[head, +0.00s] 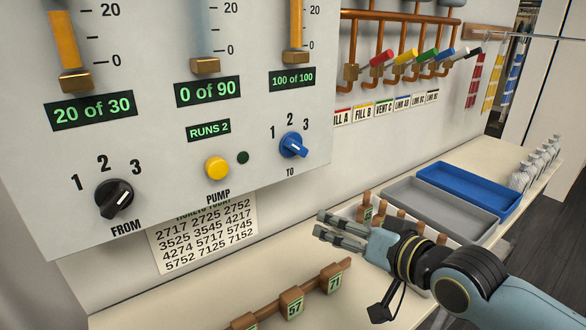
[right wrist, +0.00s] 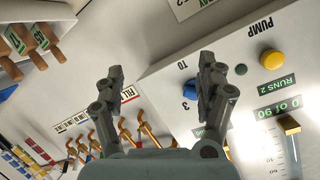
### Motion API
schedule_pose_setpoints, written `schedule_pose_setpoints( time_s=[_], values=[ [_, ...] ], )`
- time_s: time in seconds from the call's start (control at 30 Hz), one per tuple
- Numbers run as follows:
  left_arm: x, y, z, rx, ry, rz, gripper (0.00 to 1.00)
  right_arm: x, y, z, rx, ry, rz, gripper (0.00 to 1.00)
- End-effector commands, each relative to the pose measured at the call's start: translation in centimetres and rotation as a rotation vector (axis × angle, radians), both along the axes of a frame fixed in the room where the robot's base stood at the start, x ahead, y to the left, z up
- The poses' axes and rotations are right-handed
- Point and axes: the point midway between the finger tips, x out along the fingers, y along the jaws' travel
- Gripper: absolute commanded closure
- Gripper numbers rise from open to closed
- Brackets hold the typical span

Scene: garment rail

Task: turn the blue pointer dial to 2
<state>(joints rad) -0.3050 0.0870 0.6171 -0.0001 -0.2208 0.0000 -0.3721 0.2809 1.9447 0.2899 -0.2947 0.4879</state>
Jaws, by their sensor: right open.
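The blue pointer dial (head: 291,144) is on the panel's right side above the label TO, with 1, 2 and 3 arched over it. Its white mark shows on the lower right of the knob; I cannot tell surely which number the pointer faces. My right gripper (head: 322,225) is open and empty, below and right of the dial and apart from it. In the right wrist view the fingers (right wrist: 161,68) are spread, and the blue dial (right wrist: 189,91) shows beside one finger, which partly hides its surroundings. My left gripper is not in view.
A black FROM dial (head: 113,199) and yellow PUMP button (head: 216,168) share the panel. Below are a counter with a wooden tag rail (head: 306,289), a grey tray (head: 440,205) and a blue tray (head: 470,190). Coloured valves on copper pipes (head: 405,60) are to the right.

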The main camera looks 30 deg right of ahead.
Motion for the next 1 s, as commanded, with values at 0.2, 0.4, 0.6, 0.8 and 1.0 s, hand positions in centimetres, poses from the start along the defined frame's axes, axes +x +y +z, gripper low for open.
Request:
schedule_pose_setpoints(
  time_s=[0.2,0.4,0.6,0.8,1.0],
  values=[
    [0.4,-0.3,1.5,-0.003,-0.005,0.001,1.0,2.2,-0.1,9.9,0.199,-0.263,0.001,0.27],
    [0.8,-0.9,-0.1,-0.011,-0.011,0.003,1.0,4.3,0.2,10.3,0.221,-0.29,0.001,0.27],
    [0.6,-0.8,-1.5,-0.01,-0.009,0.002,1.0,8.3,0.8,10.4,0.221,-0.288,0.0,0.27],
    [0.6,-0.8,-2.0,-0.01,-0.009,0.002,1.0,11.5,1.2,10.5,0.218,-0.284,0.0,0.27],
    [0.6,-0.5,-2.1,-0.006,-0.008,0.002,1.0,12.8,1.4,10.5,0.216,-0.283,0.001,0.27]
  ],
)
